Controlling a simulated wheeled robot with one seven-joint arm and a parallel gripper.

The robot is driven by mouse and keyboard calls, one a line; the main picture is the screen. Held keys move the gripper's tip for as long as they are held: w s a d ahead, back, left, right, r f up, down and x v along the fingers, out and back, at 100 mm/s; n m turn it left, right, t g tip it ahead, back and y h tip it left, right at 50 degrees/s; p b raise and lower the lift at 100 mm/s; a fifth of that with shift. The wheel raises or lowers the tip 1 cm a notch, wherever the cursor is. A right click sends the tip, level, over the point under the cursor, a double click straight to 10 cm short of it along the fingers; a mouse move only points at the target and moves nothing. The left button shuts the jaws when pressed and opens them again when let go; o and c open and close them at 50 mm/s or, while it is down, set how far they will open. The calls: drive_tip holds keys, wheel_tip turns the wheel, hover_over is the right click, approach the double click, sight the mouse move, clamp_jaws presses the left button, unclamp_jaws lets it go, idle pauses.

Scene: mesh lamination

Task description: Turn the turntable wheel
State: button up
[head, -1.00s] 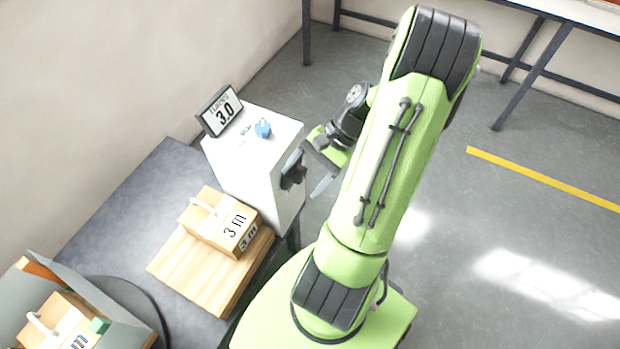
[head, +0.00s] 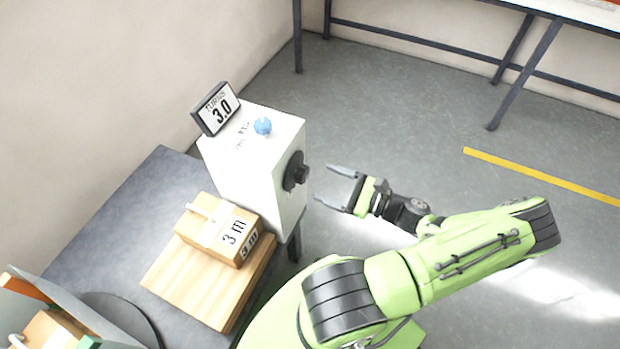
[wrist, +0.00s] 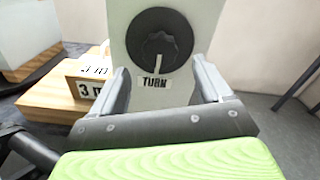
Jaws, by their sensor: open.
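The turntable wheel is a black round knob (head: 297,172) on the right side of a white box (head: 235,175). In the wrist view the knob (wrist: 159,40) faces me, with a pale pointer line aimed down at a label reading "TURN". My gripper (head: 328,184) is open and empty, to the right of the knob and apart from it. In the wrist view its two fingers (wrist: 159,80) stand either side of the knob's lower part, with the knob beyond them. A display (head: 217,108) on the box reads "TURNS 3.0".
A blue knob (head: 262,126) sits on top of the box. A grey panelled holder (head: 75,305) stands at lower left. Floor to the right is clear.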

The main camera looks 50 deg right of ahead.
sight(306, 176)
drive_tip(key=b+x, duration=0.1)
drive_tip(key=x, duration=0.5)
drive_tip(key=shift+s, duration=0.1)
drive_tip(key=shift+d, duration=0.1)
drive_tip(key=c, duration=1)
drive_tip(key=p, duration=0.1)
drive_tip(key=m+p, duration=0.1)
drive_tip(key=p, duration=0.1)
drive_tip(key=shift+r+m, duration=0.25)
drive_tip(key=shift+m, duration=0.05)
drive_tip(key=shift+f+m+p, duration=0.15)
drive_tip(key=shift+m+p, duration=0.85)
drive_tip(key=shift+p, duration=0.1)
drive_tip(key=shift+c, duration=0.2)
drive_tip(key=shift+f, duration=0.1)
drive_tip(key=o, duration=1)
